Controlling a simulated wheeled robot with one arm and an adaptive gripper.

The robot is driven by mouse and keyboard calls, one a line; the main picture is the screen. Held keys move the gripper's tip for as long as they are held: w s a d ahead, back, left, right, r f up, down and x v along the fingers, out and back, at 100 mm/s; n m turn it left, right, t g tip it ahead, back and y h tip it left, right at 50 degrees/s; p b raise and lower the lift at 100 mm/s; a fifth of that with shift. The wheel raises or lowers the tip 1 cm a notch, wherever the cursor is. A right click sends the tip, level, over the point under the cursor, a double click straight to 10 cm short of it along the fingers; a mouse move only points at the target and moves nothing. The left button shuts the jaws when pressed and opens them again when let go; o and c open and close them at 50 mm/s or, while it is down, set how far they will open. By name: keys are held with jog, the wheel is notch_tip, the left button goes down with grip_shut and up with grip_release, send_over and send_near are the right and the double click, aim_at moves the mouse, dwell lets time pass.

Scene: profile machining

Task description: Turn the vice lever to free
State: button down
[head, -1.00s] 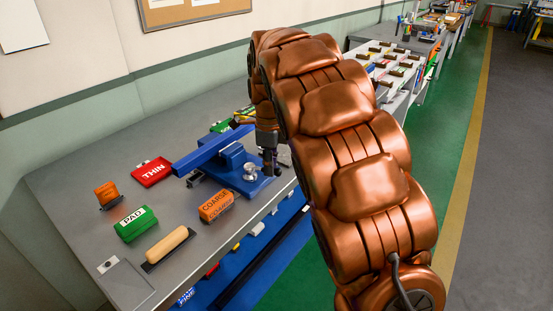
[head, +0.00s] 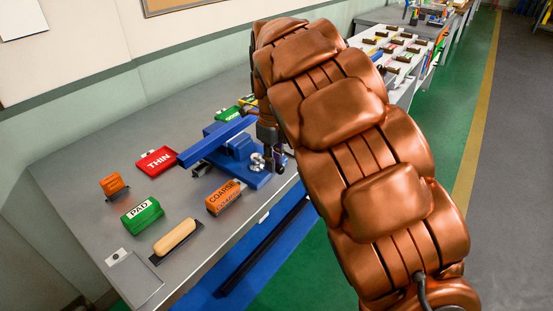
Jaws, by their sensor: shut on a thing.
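The blue vice (head: 238,150) stands on the grey bench near its front edge, with a long blue bar (head: 212,142) across it. A round silver part (head: 257,162) sits at its front right. My gripper (head: 278,164) points down at the vice's right end, just right of the silver part. It is shut on the vice lever, which is mostly hidden behind the fingers; its angle cannot be told. My copper arm covers the area right of the vice.
A red THIN box (head: 157,160), an orange COARSE block (head: 223,197), a green PAD box (head: 142,215), a small orange block (head: 113,185) and a wooden-handled tool (head: 175,237) lie on the bench (head: 75,172). Green boxes sit behind the vice. The green floor (head: 310,262) is clear.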

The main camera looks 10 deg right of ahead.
jog(key=shift+a, duration=0.1)
jog(key=c, duration=1.1)
grip_release()
jog(key=shift+r, duration=0.15)
notch_tip(320, 180, up, 12)
jog(key=shift+s+f, duration=0.1)
jog(key=shift+f, duration=0.05)
jog(key=shift+s, duration=0.1)
